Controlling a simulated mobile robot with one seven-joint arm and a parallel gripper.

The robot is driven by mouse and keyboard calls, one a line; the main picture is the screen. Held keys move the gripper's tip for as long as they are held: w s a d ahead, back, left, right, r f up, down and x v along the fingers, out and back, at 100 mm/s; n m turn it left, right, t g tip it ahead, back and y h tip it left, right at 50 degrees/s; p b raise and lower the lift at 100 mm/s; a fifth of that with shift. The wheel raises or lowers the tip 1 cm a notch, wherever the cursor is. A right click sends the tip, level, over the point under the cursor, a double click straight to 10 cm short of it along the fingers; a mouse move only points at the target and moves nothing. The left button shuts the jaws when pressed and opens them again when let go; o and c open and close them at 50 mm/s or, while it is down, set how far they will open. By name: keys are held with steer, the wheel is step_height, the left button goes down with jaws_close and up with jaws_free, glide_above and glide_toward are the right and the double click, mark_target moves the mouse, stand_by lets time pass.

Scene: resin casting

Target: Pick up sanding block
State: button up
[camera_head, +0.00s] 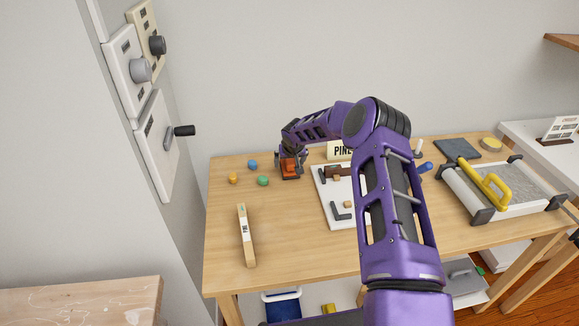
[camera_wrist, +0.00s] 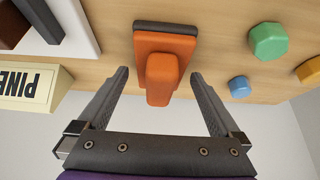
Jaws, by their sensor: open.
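The sanding block (camera_wrist: 163,62) is orange with a raised grip and a dark base. It lies on the wooden table, and in the head view (camera_head: 290,168) it is partly covered by my gripper. My gripper (camera_wrist: 158,80) is open, with one finger on each side of the block's orange grip in the wrist view. Neither finger visibly touches it. In the head view my gripper (camera_head: 289,155) is right over the block at the table's back part.
A white board (camera_head: 329,213) with dark brackets lies right of the block, near a PINE sign (camera_head: 339,151). Green (camera_head: 263,181), blue (camera_head: 252,164) and yellow (camera_head: 233,178) pieces lie left. A PINE-labelled wooden stick (camera_head: 246,236) lies front left.

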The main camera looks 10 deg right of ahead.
steer(key=c, duration=1.4)
step_height(320, 180, up, 10)
steer(key=shift+r, duration=0.1)
